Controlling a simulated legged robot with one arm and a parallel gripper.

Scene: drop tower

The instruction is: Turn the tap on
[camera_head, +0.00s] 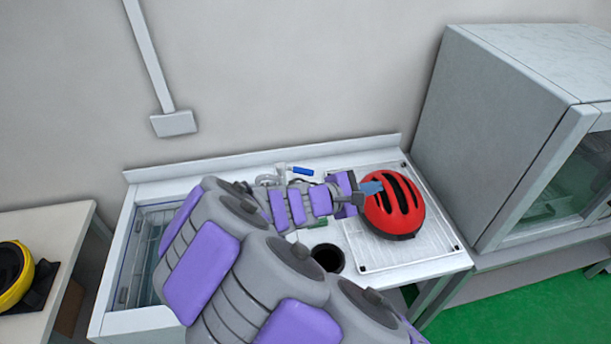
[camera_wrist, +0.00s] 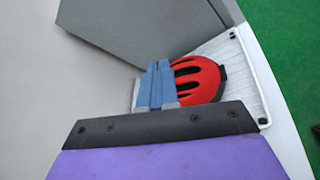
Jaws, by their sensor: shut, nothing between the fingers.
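The tap (camera_head: 281,170) stands at the back of the sink counter near the wall, with a blue lever handle (camera_head: 302,171) pointing right. My arm hides part of the tap's lower body and spout. My gripper (camera_head: 373,187) is to the right of the handle, apart from it, and points right. Its blue fingers (camera_wrist: 155,85) are shut and empty in the wrist view. They overlap the edge of the red helmet in both views; I cannot tell whether they touch it. The tap does not show in the wrist view.
The red helmet (camera_head: 394,203) rests on a white draining rack (camera_head: 364,260). A sink basin (camera_head: 146,240) is at the left and a dark round hole (camera_head: 328,258) at the front. A grey cabinet (camera_head: 490,130) stands right. A yellow helmet (camera_head: 12,280) lies on the left table (camera_head: 60,222).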

